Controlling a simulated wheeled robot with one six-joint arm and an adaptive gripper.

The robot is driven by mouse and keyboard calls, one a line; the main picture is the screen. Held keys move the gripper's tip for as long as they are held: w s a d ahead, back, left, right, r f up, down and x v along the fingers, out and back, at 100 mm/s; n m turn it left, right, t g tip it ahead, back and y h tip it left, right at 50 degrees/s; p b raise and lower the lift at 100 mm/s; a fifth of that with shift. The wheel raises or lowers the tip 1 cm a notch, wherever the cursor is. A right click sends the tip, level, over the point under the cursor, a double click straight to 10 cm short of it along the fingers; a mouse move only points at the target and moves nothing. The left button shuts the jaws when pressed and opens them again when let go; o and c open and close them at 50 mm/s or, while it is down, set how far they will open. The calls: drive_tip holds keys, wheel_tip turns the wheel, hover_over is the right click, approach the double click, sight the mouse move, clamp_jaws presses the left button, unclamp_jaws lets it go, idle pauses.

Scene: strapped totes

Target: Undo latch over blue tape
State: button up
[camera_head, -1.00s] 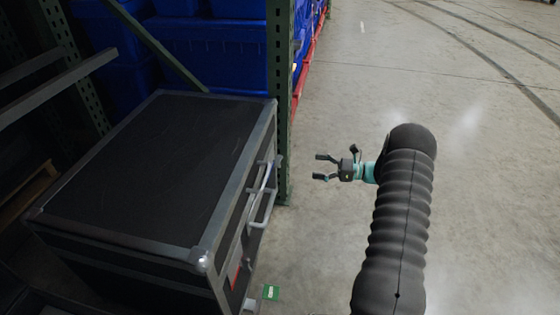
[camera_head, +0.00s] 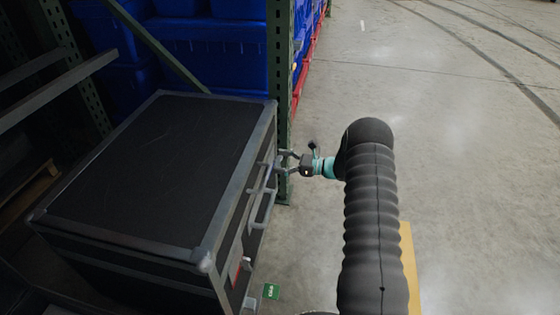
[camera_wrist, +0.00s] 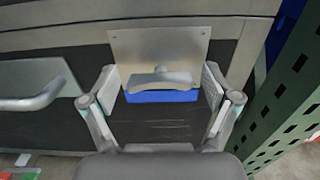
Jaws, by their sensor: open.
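A black case (camera_head: 150,180) with metal edges stands on the left in the head view, its latch side facing my arm. In the wrist view, a metal latch (camera_wrist: 160,78) on a square plate (camera_wrist: 190,45) sits on the case front. A strip of blue tape (camera_wrist: 162,97) shows right below the latch lever. My gripper (camera_head: 284,163) is at the far end of the case front. In the wrist view, my gripper (camera_wrist: 160,88) is open, with one finger on each side of the latch and blue tape. I cannot tell whether the fingers touch anything.
A metal handle (camera_wrist: 35,98) sticks out from the case front, left of the latch. A green rack post (camera_wrist: 285,110) stands close on the right. Blue totes (camera_head: 210,55) fill the rack behind. Open floor (camera_head: 450,160) lies to the right.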

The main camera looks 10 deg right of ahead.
drive_tip(key=shift+a, duration=0.15)
drive_tip(key=c, duration=1.2)
drive_tip(key=shift+o, duration=0.2)
